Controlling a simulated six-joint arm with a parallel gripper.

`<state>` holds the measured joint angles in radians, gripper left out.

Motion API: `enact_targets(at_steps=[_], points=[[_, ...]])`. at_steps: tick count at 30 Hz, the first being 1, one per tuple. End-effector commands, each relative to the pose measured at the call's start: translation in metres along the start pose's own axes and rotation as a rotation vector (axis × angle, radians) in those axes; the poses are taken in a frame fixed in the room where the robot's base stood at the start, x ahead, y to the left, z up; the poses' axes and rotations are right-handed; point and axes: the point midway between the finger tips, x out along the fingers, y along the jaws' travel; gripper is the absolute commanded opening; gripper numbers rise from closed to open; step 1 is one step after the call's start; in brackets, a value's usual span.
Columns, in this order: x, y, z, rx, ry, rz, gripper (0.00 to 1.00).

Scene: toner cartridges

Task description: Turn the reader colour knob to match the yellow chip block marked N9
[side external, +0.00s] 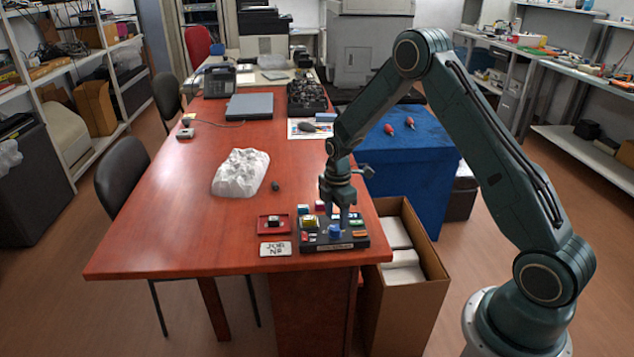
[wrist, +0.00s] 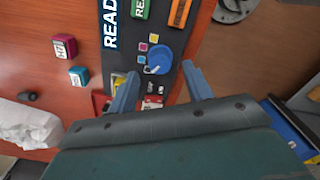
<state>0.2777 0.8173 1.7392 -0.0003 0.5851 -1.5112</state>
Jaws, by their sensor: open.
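The blue colour knob (wrist: 160,60) sits on the dark reader (wrist: 176,42), with yellow, magenta and cyan dots beside it. A white mark on the knob points towards its lower left in the wrist view. The knob (side external: 335,230) also shows at the reader's front in the side view. My gripper (wrist: 160,70) is open and empty, its fingers to either side of the knob in the picture; contact cannot be told. A yellow block (side external: 309,221) is on the reader's left part. It is partly hidden by a finger in the wrist view (wrist: 117,82), and its marking is unreadable.
A red tray (side external: 261,230) holding a small block and a white job card (side external: 275,249) lie left of the reader. A crumpled white object (side external: 240,172) lies farther back.

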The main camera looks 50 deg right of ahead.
Motion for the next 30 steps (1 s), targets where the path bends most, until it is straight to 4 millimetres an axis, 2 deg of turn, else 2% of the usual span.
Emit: enact_targets(at_steps=[3,9,21,28,30], points=[[0.016,0.0,0.0,0.0,0.0,-0.002,0.5],[0.031,0.0,0.0,0.0,0.0,0.0,0.5],[0.035,0.0,0.0,0.0,0.0,0.0,0.5],[0.035,0.0,0.0,0.0,0.0,0.0,0.05],[0.035,0.0,0.0,0.0,0.0,0.0,0.05]])
